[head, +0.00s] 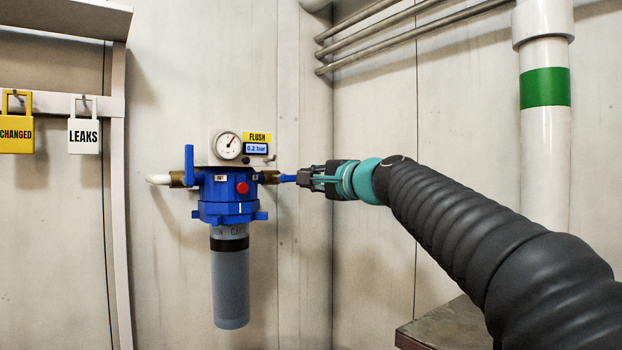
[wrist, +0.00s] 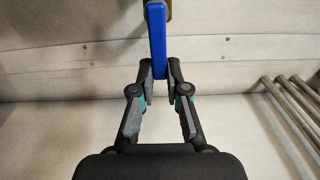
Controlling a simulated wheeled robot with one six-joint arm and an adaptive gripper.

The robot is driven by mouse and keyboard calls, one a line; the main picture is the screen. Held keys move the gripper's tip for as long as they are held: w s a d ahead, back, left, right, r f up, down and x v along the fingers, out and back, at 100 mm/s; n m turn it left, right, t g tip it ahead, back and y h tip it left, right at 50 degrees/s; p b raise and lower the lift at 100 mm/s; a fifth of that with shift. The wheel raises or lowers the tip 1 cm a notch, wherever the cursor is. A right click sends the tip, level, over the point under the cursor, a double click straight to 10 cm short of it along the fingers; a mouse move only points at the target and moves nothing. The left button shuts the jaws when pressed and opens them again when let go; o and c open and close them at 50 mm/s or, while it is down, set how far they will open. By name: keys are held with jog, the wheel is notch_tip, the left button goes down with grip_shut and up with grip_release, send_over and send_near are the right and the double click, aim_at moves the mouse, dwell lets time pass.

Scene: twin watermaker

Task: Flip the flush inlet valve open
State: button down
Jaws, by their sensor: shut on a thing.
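The blue filter housing (head: 228,192) hangs on the wall with a brass valve on each side. The right valve (head: 268,177) has a blue lever (head: 288,178) pointing right, about level and in line with its brass body. My gripper (head: 303,178) is shut on this lever's outer end. In the wrist view the lever (wrist: 158,42) runs from the top edge down between the fingertips (wrist: 160,72). The left valve (head: 178,179) has a blue lever (head: 189,163) standing upright, with a white pipe (head: 158,179) beside it.
A dial gauge (head: 228,145) and a yellow FLUSH label (head: 257,138) with a 0.2 bar display (head: 256,148) sit above the housing. A grey filter bowl (head: 230,285) hangs below. Lock-shaped tags (head: 85,133) hang left. Thin pipes (head: 400,25) run upper right; a brown surface (head: 445,325) lies lower right.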

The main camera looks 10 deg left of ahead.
jog(key=c, duration=1.4)
grip_release()
jog(key=shift+f, duration=0.1)
jog(key=shift+c, duration=0.2)
jog(key=v, duration=1.2)
